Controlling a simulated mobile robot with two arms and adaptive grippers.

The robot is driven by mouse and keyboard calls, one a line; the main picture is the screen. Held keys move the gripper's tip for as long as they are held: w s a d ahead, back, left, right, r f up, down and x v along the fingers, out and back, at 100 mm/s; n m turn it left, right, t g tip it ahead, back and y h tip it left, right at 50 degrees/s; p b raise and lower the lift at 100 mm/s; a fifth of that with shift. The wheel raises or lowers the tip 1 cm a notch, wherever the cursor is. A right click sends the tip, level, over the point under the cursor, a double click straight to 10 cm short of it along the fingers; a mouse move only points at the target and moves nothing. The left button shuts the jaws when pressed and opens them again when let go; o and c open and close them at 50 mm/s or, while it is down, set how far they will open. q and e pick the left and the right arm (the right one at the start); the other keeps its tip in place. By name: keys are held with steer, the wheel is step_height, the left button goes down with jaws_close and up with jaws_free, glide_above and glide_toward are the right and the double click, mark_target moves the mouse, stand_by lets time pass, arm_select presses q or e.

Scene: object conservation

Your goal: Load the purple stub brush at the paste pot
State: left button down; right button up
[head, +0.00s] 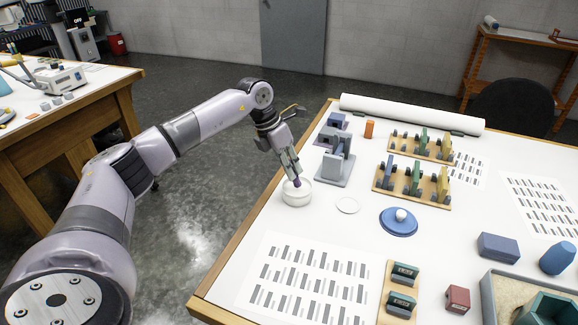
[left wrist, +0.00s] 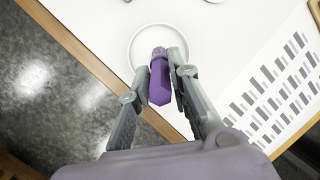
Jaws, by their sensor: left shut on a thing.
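My left gripper (head: 292,176) is shut on the purple stub brush (left wrist: 159,78). In the head view the brush (head: 297,182) points down at the white paste pot (head: 297,196), near the table's left edge. In the left wrist view the brush lies between the two fingers (left wrist: 160,77), with its far end over the round white pot (left wrist: 134,45). I cannot tell whether the tip touches the paste. The inside of the pot is partly hidden by the brush and fingers. My right gripper is not in view.
A white ring-shaped disc (head: 347,205) lies right of the pot. A grey stand (head: 335,166) is close behind the gripper. A blue round lid (head: 398,222) and wooden racks (head: 412,187) are farther right. A printed sheet (head: 305,280) lies flat in front.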

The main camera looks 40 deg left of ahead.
arm_select(q)
steer(key=shift+f, duration=0.2)
stand_by(0.5)
steer(key=shift+f+b, duration=0.35)
stand_by(1.2)
steer(key=shift+r+p, duration=2.7)
steer(key=shift+r, duration=0.8)
